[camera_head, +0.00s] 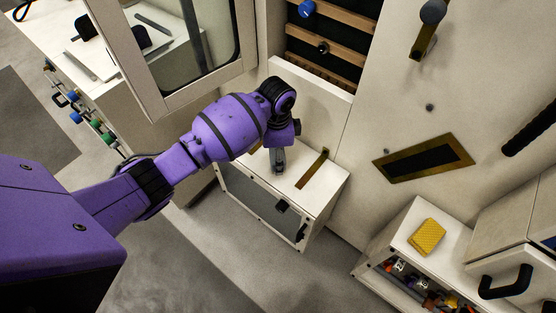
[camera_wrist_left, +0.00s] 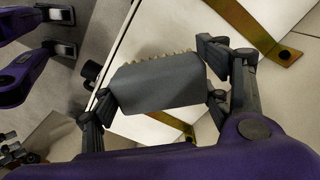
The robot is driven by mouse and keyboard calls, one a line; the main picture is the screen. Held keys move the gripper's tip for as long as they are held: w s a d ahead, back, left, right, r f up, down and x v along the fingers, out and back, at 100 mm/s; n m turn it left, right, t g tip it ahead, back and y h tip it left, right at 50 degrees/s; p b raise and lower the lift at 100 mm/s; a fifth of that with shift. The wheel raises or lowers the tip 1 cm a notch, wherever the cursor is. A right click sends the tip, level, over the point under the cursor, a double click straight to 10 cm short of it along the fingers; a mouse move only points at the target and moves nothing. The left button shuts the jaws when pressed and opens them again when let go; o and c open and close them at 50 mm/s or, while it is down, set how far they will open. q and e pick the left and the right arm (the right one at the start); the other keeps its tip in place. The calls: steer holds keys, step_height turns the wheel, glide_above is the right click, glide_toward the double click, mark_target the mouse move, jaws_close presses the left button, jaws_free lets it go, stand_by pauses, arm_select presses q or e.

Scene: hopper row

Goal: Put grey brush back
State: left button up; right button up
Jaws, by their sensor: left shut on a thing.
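The grey brush (camera_wrist_left: 158,82) shows in the left wrist view as a grey block with a row of short tan bristles along its far edge. My left gripper (camera_wrist_left: 160,98) is shut on it, with a finger at each end. In the head view my left gripper (camera_head: 278,162) is over the top of a low white cabinet (camera_head: 320,196), near a brass strip (camera_head: 313,168). The brush cannot be made out clearly there. Whether it touches the cabinet top cannot be told.
A framed glass door (camera_head: 155,95) stands open at the upper left. A slotted opening with wooden slats (camera_head: 330,45) is behind my gripper. A yellow sponge (camera_head: 427,236) lies on a white unit at the right. A black handle (camera_head: 506,283) sticks out at the lower right.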

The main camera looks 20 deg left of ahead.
arm_select(q)
step_height(320, 180, down, 3)
steer(key=shift+w+f+b, duration=0.15)
steer(key=shift+f+b, duration=0.05)
steer(key=shift+b, duration=0.1)
steer(key=o, duration=1.2)
steer(key=shift+o, duration=0.2)
steer(key=shift+r, duration=0.35)
step_height(320, 180, up, 11)
steer(key=shift+f+p, duration=0.2)
steer(key=shift+p, duration=0.7)
steer(key=shift+r, duration=0.4)
